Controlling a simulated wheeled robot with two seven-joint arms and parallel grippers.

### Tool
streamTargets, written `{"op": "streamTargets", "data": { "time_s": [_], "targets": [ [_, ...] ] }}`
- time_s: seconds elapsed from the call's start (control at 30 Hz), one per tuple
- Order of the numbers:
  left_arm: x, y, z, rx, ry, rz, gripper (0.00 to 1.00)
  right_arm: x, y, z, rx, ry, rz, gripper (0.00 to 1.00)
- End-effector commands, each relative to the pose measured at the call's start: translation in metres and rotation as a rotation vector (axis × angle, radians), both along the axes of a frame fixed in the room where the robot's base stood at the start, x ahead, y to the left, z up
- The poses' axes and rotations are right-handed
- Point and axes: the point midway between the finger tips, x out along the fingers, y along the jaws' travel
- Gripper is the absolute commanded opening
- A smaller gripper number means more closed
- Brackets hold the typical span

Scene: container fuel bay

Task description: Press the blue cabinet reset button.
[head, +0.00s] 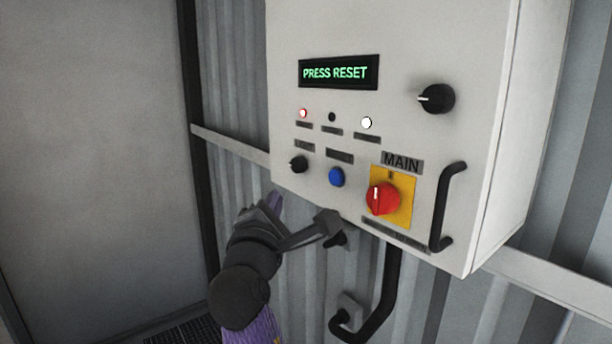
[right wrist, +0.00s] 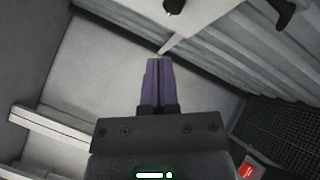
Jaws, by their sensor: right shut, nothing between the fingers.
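The blue reset button (head: 336,177) is on the front of the pale grey cabinet (head: 440,60), between a small black knob (head: 298,164) and the red main switch (head: 383,198). The cabinet display (head: 339,72) reads "PRESS RESET". My right gripper (head: 277,199) is below and left of the button, near the cabinet's lower left edge and apart from the button. Its purple fingers are mostly hidden by my dark wrist in the head view. In the right wrist view the fingers (right wrist: 159,63) are together and empty; the button does not show there. My left gripper is not in view.
A black handle (head: 446,207) sticks out at the cabinet's right. A black pipe (head: 382,305) runs below the cabinet. A red lamp (head: 303,113) and a white lamp (head: 366,123) are lit. The space in front of the button looks clear.

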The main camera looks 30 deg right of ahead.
Motion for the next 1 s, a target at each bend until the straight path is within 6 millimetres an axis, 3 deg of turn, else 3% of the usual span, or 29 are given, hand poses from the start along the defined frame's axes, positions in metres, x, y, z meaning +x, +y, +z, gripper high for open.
{"op": "streamTargets", "data": {
  "time_s": [0.13, 0.57, 1.0],
  "targets": [
    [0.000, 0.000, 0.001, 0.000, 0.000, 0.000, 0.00, -0.008, -0.005, 0.016, -0.020, -0.015, -0.036, 0.00],
    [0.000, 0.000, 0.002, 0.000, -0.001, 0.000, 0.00, -0.008, -0.011, 0.016, -0.023, -0.015, -0.038, 0.00],
    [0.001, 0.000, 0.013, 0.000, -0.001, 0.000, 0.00, -0.003, -0.073, 0.018, -0.024, -0.012, -0.040, 0.00]
  ]
}}
